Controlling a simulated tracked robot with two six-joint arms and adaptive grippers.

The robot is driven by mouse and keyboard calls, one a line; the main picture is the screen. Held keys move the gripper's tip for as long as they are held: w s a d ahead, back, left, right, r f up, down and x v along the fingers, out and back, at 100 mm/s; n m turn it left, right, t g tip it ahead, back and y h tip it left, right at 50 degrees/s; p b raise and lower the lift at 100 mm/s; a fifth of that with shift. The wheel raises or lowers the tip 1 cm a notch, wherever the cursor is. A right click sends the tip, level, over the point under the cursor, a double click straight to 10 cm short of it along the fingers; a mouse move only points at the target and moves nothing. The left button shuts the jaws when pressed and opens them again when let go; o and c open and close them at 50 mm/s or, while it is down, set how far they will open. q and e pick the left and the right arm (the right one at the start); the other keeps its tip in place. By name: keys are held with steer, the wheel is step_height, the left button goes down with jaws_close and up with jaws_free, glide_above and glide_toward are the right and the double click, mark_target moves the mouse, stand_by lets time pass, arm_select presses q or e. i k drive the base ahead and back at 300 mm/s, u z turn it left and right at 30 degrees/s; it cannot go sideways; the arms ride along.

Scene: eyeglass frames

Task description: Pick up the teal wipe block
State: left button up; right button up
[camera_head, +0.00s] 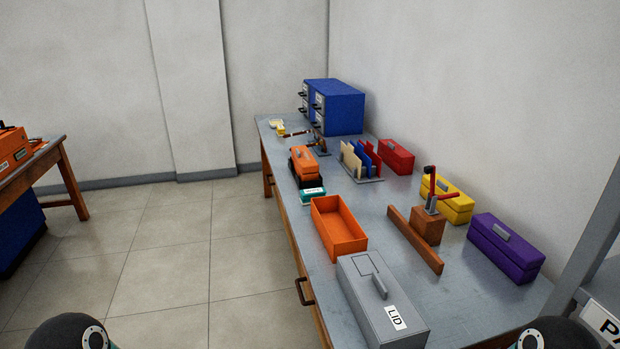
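The teal wipe block (312,194) is small in the camera_head view. It lies near the left edge of the grey workbench (400,185), just behind the open orange bin and in front of an orange case (304,160) with dark parts around it. It has a pale marking, too small to read. Neither gripper is in view. Only dark rounded parts of my own arms show at the bottom left and bottom right corners, far from the block.
An open orange bin (325,236) and a grey box marked LID (382,300) stand nearer me. Purple (505,248), yellow (458,207) and red (397,156) boxes line the right side. A wooden block with a red-handled tool (428,226) stands mid-bench. The floor left is clear.

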mark_target(306, 195)
steer(key=z, duration=0.05)
steer(key=k, duration=0.6)
steer(key=u, duration=0.45)
steer(key=i, duration=0.85)
steer(key=u, duration=0.85)
steer(key=i, duration=1.4)
steer(key=z, duration=0.75)
steer(key=i, duration=1.25)
steer(key=z, duration=0.95)
steer(key=k, duration=0.8)
steer(key=z, duration=0.15)
